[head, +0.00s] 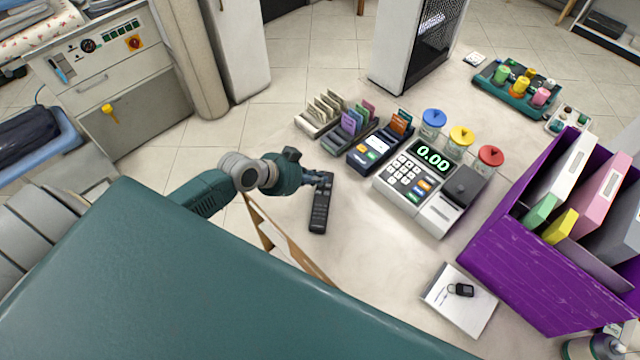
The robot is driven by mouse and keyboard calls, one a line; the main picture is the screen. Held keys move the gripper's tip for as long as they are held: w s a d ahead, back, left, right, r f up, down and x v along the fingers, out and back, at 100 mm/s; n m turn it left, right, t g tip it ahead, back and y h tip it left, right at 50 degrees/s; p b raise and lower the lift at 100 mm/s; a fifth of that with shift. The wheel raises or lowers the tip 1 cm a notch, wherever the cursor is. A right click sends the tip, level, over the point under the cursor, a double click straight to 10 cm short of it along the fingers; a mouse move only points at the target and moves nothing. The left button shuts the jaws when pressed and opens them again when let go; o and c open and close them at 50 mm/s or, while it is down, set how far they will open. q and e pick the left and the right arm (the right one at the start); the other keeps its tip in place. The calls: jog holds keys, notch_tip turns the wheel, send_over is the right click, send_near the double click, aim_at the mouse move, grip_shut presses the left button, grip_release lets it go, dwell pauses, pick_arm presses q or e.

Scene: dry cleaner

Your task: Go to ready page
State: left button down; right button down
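My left gripper (318,180) reaches in from the left over the counter, at the upper end of a black remote (319,212). The fingers are small and overlap the remote's top; I cannot tell whether they touch it, or are open or shut. The remote lies lengthwise, with its lower end and buttons clear of the gripper. No page marked "ready" can be read. A small dark device with a lit screen (375,144) stands right of the remote, its text too small to read. My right gripper does not show.
A cash register (421,178) reading 0.00 stands right of the remote, with several coloured-lid jars behind it. Card racks (321,112) stand behind. A purple box (513,262) of folders fills the right. A white notepad (473,314) with a key fob (461,290) lies in front.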

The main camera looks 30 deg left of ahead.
aim_at(318, 186)
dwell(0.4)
pick_arm(q)
jog(key=shift+f, duration=0.35)
dwell(0.5)
jog(key=shift+r+p, duration=0.45)
jog(key=shift+r, duration=0.3)
notch_tip(318, 186, up, 5)
jog(key=p, duration=0.4)
jog(key=shift+p, duration=0.3)
dwell(1.4)
